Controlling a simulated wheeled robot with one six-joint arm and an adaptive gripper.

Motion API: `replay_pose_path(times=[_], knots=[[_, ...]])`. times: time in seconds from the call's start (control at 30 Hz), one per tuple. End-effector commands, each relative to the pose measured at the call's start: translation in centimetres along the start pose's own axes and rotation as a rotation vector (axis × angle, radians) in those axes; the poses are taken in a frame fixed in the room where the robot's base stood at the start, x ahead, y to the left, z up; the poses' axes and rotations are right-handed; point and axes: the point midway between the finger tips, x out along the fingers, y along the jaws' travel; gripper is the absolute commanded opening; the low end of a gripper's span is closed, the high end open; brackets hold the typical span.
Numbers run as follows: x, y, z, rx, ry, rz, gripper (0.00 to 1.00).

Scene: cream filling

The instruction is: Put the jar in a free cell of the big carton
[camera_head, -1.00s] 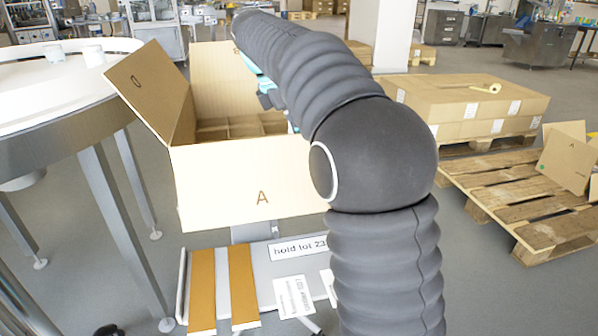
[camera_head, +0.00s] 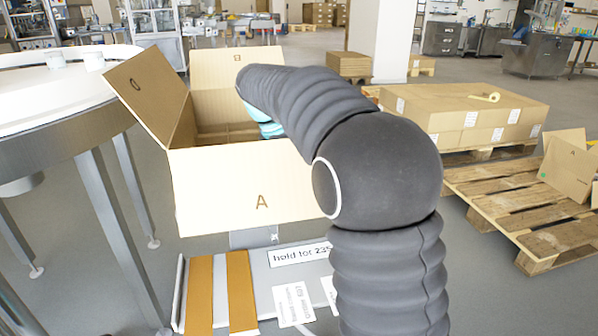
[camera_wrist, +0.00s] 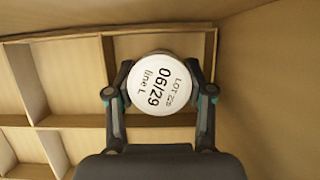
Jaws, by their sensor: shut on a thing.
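The big carton (camera_head: 225,190) stands open with its flaps up, marked A on the front flap. In the wrist view its inside shows cardboard dividers (camera_wrist: 72,121) that form cells, and the cells in view at the left look empty. My gripper (camera_wrist: 160,92) is shut on the jar (camera_wrist: 160,84), seen from above with its white lid marked "06/29 line L" and a lot label. The jar is inside the carton, over or in a cell beside the right wall; its depth cannot be told. In the head view my arm and the front flap hide the jar and the fingers.
The carton's right wall (camera_wrist: 262,85) is close to my gripper. A round white-topped table (camera_head: 50,105) with two small white jars stands at left. A pallet (camera_head: 500,195) and stacked cartons (camera_head: 460,115) are at right.

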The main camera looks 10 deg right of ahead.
Motion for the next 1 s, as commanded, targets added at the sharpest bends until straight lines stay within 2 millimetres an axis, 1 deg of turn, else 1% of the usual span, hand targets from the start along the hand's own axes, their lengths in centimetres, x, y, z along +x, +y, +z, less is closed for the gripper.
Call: replay_pose_path(times=[0.1, 0.13, 0.17, 0.47, 0.57, 0.67, 1.0], knots=[[0.3, 0.0, -0.1, 0.0, 0.0, 0.0, 0.1], [0.2, 0.0, -0.1, 0.0, 0.0, 0.0, 0.6], [0.2, 0.0, -0.1, 0.0, 0.0, 0.0, 0.63], [0.2, 0.0, -0.1, 0.0, 0.0, 0.0, 0.63], [-0.4, 0.0, 0.0, 0.0, 0.0, 0.001, 0.63], [-1.6, 0.1, 0.0, -0.001, 0.0, 0.003, 0.63], [-8.4, 0.1, 0.1, -0.001, 0.0, 0.002, 0.63]])
